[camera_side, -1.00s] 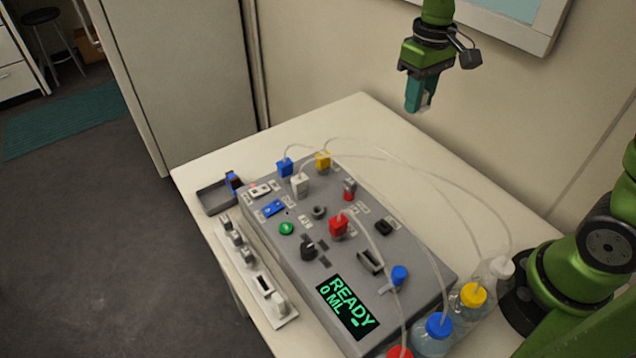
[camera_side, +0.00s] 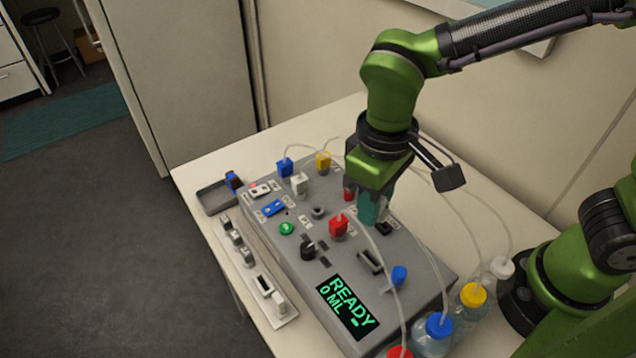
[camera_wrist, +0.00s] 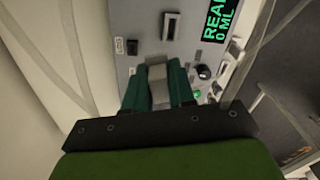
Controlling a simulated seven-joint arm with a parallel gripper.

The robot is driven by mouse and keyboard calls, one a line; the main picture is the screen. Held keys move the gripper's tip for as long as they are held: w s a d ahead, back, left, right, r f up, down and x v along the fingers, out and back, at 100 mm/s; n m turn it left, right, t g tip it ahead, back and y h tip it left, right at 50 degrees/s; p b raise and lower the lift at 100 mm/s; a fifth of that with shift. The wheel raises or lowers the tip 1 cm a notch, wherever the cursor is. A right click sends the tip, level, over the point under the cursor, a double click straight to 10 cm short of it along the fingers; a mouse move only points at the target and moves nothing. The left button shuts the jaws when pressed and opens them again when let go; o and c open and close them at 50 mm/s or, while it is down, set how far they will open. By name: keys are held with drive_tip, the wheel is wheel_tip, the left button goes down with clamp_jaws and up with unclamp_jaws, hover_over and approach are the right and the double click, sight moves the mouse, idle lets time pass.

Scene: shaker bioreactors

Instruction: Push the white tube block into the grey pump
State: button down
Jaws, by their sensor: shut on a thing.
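The grey pump (camera_side: 410,262) sits on the table with a lit screen reading READY 0 ML (camera_side: 347,307). A white block (camera_side: 300,184) stands upright at the pump's far end, between the blue block (camera_side: 284,168) and the yellow block (camera_side: 323,161); I cannot tell how deep it sits. My gripper (camera_side: 368,216) is low over the pump, right of the red block (camera_side: 338,226). In the wrist view its teal fingers (camera_wrist: 158,88) are shut on a pale grey piece (camera_wrist: 158,78). My arm hides part of the pump's far right side.
Bottles with yellow (camera_side: 472,295), blue (camera_side: 438,326) and white (camera_side: 502,267) caps stand right of the pump, with thin tubes arching over it. A white rack (camera_side: 255,285) lies along the left edge. A dark tray (camera_side: 213,197) sits at the far left corner.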

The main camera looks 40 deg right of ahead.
drive_tip(key=shift+s+a+f+m, duration=0.2)
drive_tip(key=shift+s+a, duration=0.15)
drive_tip(key=shift+s, duration=0.25)
drive_tip(key=shift+s+a+f+m, duration=0.15)
drive_tip(key=shift+s+a, duration=0.15)
drive_tip(key=shift+s, duration=0.25)
drive_tip(key=shift+s+f+m, duration=0.15)
drive_tip(key=shift+f+m, duration=0.05)
drive_tip(key=shift+m, duration=0.45)
drive_tip(key=shift+s+f+m, duration=0.1)
drive_tip(key=shift+f+m, duration=0.1)
drive_tip(key=shift+m, duration=0.4)
hover_over(374, 251)
drive_tip(key=s+a, duration=0.1)
drive_tip(key=a, duration=0.1)
drive_tip(key=shift+s+f, duration=0.2)
drive_tip(key=shift+f, duration=1.9)
drive_tip(key=shift+f, duration=1.1)
drive_tip(key=c, duration=0.9)
unclamp_jaws()
drive_tip(key=shift+o, duration=0.2)
